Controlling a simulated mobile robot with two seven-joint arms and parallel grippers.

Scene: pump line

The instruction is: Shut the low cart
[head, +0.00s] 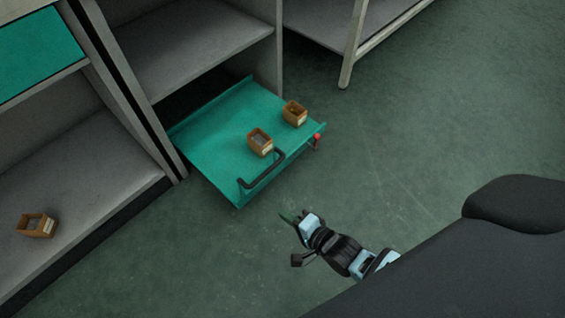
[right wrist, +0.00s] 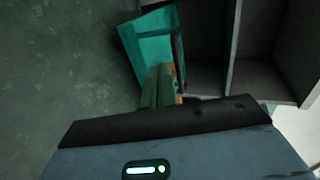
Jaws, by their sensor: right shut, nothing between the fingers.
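The low cart (head: 215,125) is a green flat tray with a black bar handle (head: 262,170) on its front edge and a red-tipped lever (head: 316,138) at its front right corner. It stands pulled out of the bottom bay of the grey shelf unit. My right gripper (head: 287,216) is shut and empty, low in front of the cart, apart from the handle in the head view. In the right wrist view the cart (right wrist: 147,42) shows beyond the shut fingers (right wrist: 160,88). My left gripper is not in view.
Two small brown boxes stand on the cart, one near the handle (head: 260,143) and one near the lever (head: 294,113). Another brown box (head: 36,225) sits on the lower left shelf. A table leg (head: 352,50) stands at the back. The floor (head: 400,150) right of the cart is clear.

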